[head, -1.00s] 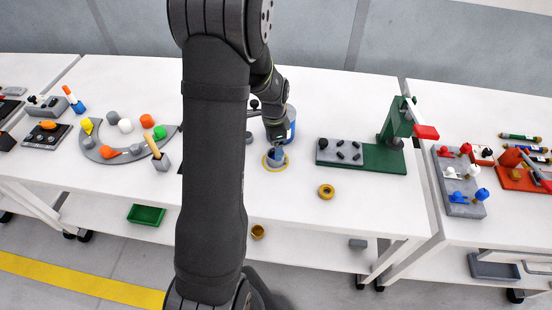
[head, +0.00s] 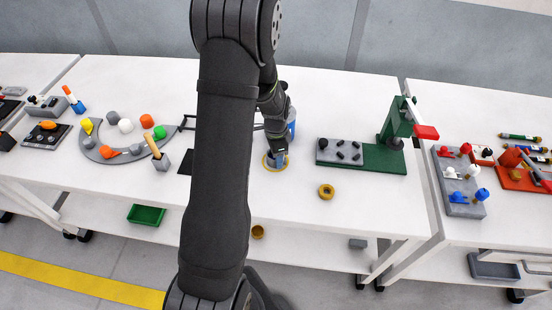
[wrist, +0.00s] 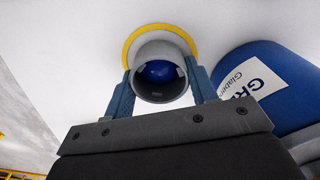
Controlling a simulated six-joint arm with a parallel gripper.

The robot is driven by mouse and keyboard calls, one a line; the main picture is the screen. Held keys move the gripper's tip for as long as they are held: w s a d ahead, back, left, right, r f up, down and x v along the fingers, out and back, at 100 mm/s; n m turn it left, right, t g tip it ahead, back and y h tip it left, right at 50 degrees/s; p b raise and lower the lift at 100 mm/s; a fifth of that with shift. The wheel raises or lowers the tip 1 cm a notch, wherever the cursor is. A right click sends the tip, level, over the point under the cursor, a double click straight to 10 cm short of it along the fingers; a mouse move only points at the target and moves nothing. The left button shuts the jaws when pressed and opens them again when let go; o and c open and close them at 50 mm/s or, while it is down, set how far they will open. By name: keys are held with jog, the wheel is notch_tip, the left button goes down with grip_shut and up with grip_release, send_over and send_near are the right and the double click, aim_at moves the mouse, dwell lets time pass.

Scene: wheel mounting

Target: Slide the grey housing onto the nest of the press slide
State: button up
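The grey housing (wrist: 160,72) is a round, open cup with a blue inside. In the wrist view it stands inside a yellow ring (wrist: 128,44) on the white table. My gripper (wrist: 163,82) has one blue-grey finger on each side of it, very close to its wall; whether they press on it I cannot tell. In the head view my gripper (head: 275,156) is low over the yellow-ringed spot, and the housing is mostly hidden. The green press (head: 393,127) stands to the right with a red handle. A grey plate (head: 328,157) with several black pegs lies on its base, apparently the slide.
A blue canister (wrist: 262,82) with a white label stands close beside my gripper on the right. A brass ring (head: 326,191) lies on the table in front of the press. A grey curved tray (head: 105,153) with coloured knobs is to the left. Free table lies between ring and press.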

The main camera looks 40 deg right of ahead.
jog(key=shift+r, duration=0.45)
notch_tip(320, 180, up, 4)
jog(key=shift+f, duration=0.2)
jog(key=s+d+r, duration=0.2)
jog(key=s+r, duration=0.4)
jog(key=s, duration=0.5)
jog(key=shift+s+d+r, duration=0.2)
jog(key=shift+s+r, duration=0.05)
jog(key=shift+r, duration=0.05)
